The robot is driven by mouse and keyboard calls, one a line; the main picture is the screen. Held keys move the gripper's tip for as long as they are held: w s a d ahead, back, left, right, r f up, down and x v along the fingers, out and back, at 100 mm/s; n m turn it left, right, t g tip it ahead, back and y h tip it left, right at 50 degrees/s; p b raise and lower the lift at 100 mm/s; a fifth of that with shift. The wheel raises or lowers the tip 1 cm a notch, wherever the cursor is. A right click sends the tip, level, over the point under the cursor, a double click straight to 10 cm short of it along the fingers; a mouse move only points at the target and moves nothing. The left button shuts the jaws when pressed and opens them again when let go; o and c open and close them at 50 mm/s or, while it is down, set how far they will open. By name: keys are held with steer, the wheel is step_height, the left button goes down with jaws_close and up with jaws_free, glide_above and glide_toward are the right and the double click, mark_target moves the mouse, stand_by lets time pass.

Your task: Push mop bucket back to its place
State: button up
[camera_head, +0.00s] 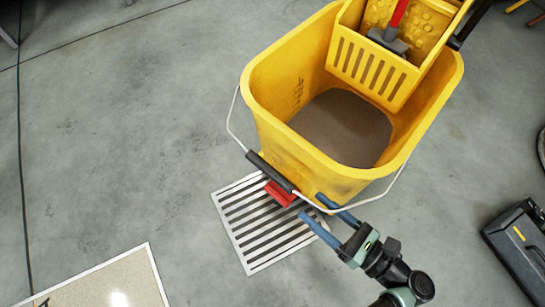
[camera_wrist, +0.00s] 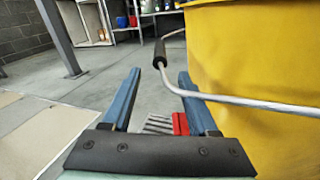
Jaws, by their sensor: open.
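The yellow mop bucket (camera_head: 290,115) stands on the grey floor in the head view, with brownish water inside and a yellow wringer (camera_head: 365,65) at its far side. Its wire handle (camera_head: 375,197) with a dark grip (camera_head: 272,171) hangs over the near side. In the wrist view the bucket (camera_wrist: 262,55) fills the right, and its handle (camera_wrist: 240,100) crosses by my right finger. My gripper (camera_head: 314,212) is open, its blue fingers at the bucket's near side by the handle. Contact cannot be told. A red piece (camera_head: 281,193) shows below the grip.
A striped floor grate (camera_head: 262,228) lies at the near side of the bucket. A beige, white-edged panel (camera_head: 105,283) is at lower left. A black case (camera_head: 518,250) lies at right. Shelving (camera_wrist: 125,22) stands far back. Floor left of the bucket is clear.

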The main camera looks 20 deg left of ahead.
mark_target(278, 178)
steer(key=b+x, duration=0.2)
steer(key=x, duration=0.2)
steer(key=b+x, duration=0.1)
steer(key=x, duration=0.4)
steer(key=shift+a+f+b, duration=0.25)
steer(key=shift+a+b, duration=0.05)
steer(key=shift+b, duration=0.05)
steer(key=shift+w+a+r, duration=0.2)
steer(key=shift+w+a, duration=0.1)
steer(key=shift+a, duration=0.45)
steer(key=shift+c, duration=0.2)
jaws_close()
